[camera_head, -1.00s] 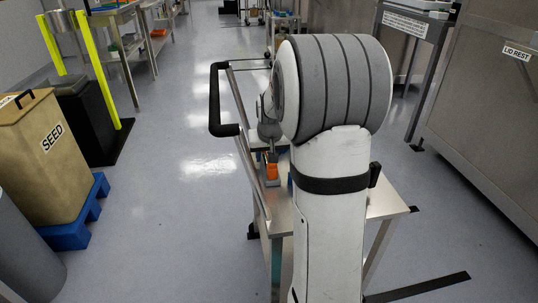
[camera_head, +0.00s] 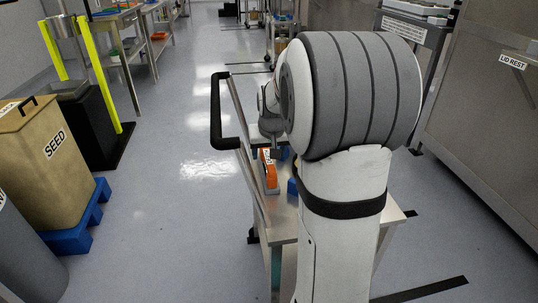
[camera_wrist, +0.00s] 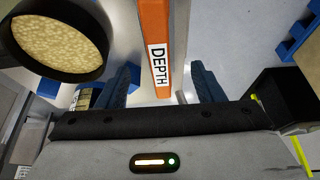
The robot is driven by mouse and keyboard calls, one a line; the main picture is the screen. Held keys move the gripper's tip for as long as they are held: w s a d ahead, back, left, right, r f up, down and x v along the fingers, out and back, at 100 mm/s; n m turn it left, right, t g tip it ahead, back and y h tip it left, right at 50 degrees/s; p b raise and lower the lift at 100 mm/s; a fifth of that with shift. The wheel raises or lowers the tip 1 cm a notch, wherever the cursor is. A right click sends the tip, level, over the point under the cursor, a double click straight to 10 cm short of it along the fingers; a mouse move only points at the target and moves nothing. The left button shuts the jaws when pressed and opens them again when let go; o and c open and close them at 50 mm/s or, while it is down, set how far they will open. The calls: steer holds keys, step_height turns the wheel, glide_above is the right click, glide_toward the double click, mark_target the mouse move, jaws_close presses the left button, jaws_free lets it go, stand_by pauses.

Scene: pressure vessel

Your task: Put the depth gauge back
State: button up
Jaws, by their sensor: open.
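The depth gauge is an orange bar with a white "DEPTH" label; it sits on the steel cart (camera_head: 284,222) near its left side in the head view (camera_head: 270,180). In the wrist view the gauge (camera_wrist: 156,40) runs down from the top edge into the gap between my fingers. My gripper (camera_wrist: 165,83) is open, one blue-grey finger on each side of the bar, with space visible on both sides. I cannot tell how far the bar lies beyond the fingertips. My arm hides much of the cart top in the head view.
A dark round container of pale grains (camera_wrist: 60,38) is close by in the wrist view. The cart has a black handle (camera_head: 217,110). A SEED bin (camera_head: 45,165) stands on a blue pallet at left, and a LID REST cabinet (camera_head: 485,100) at right. Floor left of the cart is clear.

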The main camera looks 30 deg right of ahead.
steer(key=p+v, duration=0.1)
steer(key=v, duration=0.4)
steer(key=shift+s+a+r, duration=0.1)
steer(key=shift+r, duration=0.2)
steer(key=shift+f, duration=0.1)
